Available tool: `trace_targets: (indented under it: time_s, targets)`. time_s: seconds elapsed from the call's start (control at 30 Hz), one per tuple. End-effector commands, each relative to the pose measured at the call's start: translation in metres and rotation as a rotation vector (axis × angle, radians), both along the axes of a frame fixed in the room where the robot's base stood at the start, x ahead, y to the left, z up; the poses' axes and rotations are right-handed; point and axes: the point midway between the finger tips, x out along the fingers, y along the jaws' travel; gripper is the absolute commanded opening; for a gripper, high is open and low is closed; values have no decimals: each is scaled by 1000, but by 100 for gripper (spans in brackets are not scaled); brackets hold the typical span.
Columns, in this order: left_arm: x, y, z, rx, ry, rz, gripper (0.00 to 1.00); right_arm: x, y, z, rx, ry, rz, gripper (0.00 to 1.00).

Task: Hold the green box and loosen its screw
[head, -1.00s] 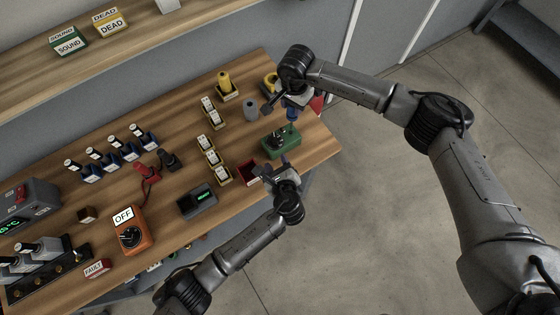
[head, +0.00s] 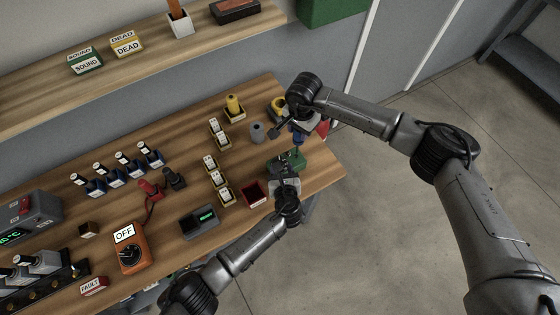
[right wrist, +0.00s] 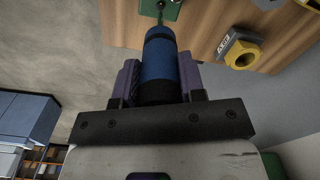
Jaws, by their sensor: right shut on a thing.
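The green box (head: 298,160) sits near the right end of the wooden bench. My left gripper (head: 284,166) is at the box's near left side, its fingers overlapping the box; whether they grip it is unclear. My right gripper (head: 298,131) is shut on a blue screwdriver (head: 298,140) above the box. In the right wrist view the blue handle (right wrist: 159,58) stands between the purple fingers, its shaft pointing to the green box (right wrist: 172,10) at the top edge. I cannot tell whether the tip touches the screw, which I cannot make out.
A dark red bin (head: 255,193) stands just left of my left gripper. Several small yellow holders, a grey cylinder (head: 256,132) and a yellow nut-shaped thing (right wrist: 241,54) are nearby. A grey meter (head: 199,222) and orange OFF device (head: 131,252) lie further left. The bench's right edge is close.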

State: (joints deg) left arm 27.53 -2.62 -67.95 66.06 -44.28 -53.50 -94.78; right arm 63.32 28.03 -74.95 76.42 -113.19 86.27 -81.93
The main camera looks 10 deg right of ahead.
Motion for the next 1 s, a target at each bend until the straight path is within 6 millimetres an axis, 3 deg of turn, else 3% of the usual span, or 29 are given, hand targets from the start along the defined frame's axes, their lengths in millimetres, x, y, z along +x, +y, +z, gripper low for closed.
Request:
trace_targets:
  time_s: [0.13, 0.4, 1.0]
  targets:
    - [19, -3, -7, 1, -1, 0, 48, 0, 0, 0, 1, -1, 0, 0]
    - [38, -5, -16, 0, 0, 0, 48, 0, 0, 0, 1, -1, 0, 0]
    - [45, -6, -19, -1, 0, -1, 46, 0, 0, 0, 1, -1, 0, 0]
